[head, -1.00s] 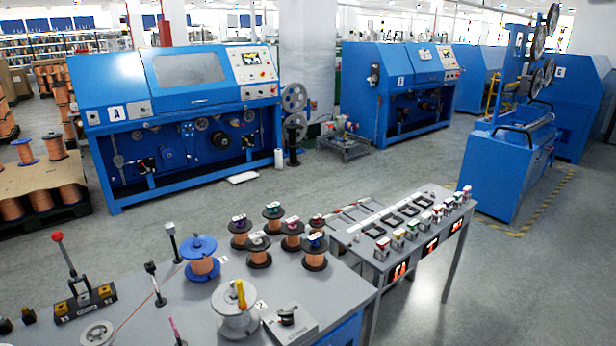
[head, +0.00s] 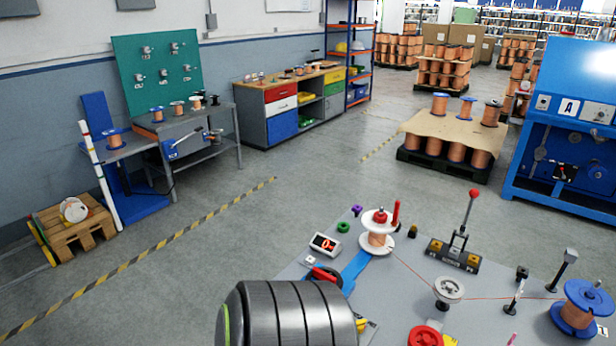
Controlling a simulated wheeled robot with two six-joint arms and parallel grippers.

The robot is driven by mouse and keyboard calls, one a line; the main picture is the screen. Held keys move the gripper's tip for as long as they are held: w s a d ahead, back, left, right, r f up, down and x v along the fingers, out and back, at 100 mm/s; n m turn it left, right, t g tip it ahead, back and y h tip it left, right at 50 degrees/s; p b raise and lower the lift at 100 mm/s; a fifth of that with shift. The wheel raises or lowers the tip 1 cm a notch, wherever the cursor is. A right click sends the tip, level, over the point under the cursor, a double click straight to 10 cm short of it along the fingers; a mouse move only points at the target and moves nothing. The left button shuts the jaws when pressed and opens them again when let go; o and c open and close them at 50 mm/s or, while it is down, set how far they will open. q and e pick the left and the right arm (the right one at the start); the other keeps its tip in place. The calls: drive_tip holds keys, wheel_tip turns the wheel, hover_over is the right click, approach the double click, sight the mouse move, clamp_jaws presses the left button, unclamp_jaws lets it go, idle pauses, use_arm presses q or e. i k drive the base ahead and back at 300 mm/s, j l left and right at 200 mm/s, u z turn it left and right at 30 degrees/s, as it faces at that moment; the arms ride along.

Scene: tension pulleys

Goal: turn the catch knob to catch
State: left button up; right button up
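No knob in the head view is clearly marked as the catch knob. A red knob or handle (head: 325,275) sits at the end of a blue arm (head: 357,264) on the grey table. A red round handwheel (head: 425,336) is at the bottom edge, partly cut off. A copper spool with a red top (head: 378,236) stands upright beside the blue arm. A black ribbed rounded part, probably of my own arm, covers the table's near left corner and hides what lies behind it. Neither of my grippers is in view.
The grey table (head: 400,290) also holds a red-knobbed lever on a black base (head: 455,250), a small display box (head: 325,244), a grey pulley (head: 448,290) and a blue-flanged spool (head: 582,305). A thin copper wire runs across. Open floor lies beyond the table.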

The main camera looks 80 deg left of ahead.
sight(361, 327)
drive_tip(key=u, duration=2.1)
